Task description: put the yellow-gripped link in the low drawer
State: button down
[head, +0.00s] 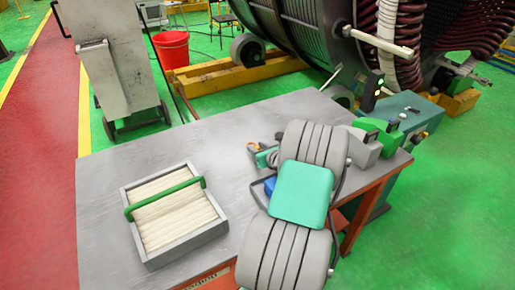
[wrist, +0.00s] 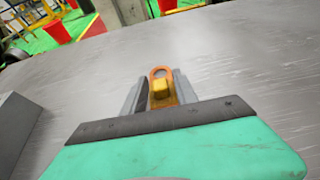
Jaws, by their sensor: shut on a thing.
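My gripper (wrist: 148,94) is shut on the yellow-gripped link (wrist: 162,84). In the wrist view the link shows an orange ring end with a hole and a yellow block between the two grey fingers. In the head view my gripper (head: 256,150) is over the middle of the grey table, right of the tray, partly hidden behind my arm. The link (head: 251,146) shows there only as a small orange spot. Its height above the table is hard to tell.
A grey tray (head: 185,256) with cream strips and a green handle (head: 140,204) stands on the table (head: 115,165) at left. Green and grey devices (head: 378,136) stand at the right edge. Beyond are a grey cart (head: 118,75), red bucket (head: 172,50) and large stator (head: 300,35).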

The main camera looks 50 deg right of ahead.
jog(key=shift+f, duration=0.1)
jog(key=c, duration=1.4)
grip_release()
jog(key=shift+f, duration=0.1)
jog(key=o, duration=0.5)
jog(key=shift+c, duration=0.2)
